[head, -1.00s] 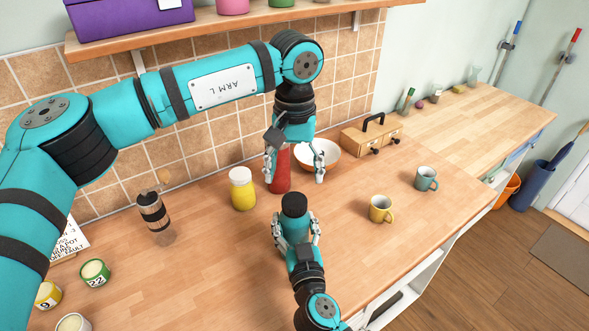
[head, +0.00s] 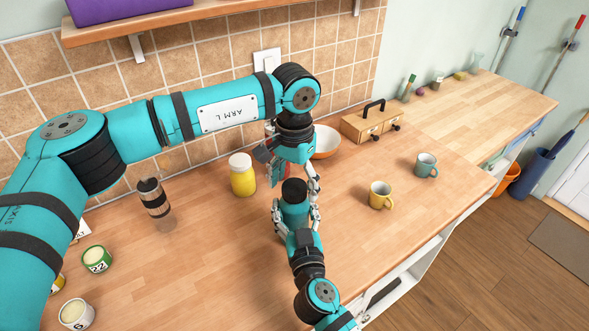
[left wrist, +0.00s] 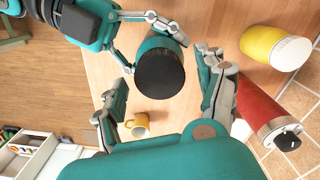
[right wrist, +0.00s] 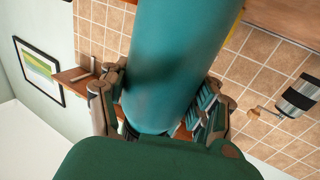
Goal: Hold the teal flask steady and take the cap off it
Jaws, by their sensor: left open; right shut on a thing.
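The teal flask (head: 294,213) is upright over the counter with its black cap (head: 293,189) on top. My right gripper (head: 296,213) is shut on the flask body from the near side. The flask (right wrist: 172,60) fills the middle of the right wrist view, between the fingers (right wrist: 160,98). My left gripper (head: 293,178) is open and points down just above the cap. In the left wrist view the cap (left wrist: 160,74) shows between the spread left fingers (left wrist: 162,88), seemingly apart from them. Whether the flask's base touches the counter is hidden.
A yellow jar (head: 242,178) and a red bottle (left wrist: 267,110) stand close behind and left of the flask. A white bowl (head: 325,143) and wooden box (head: 368,126) are behind. A yellow mug (head: 380,196) and teal mug (head: 426,165) stand right.

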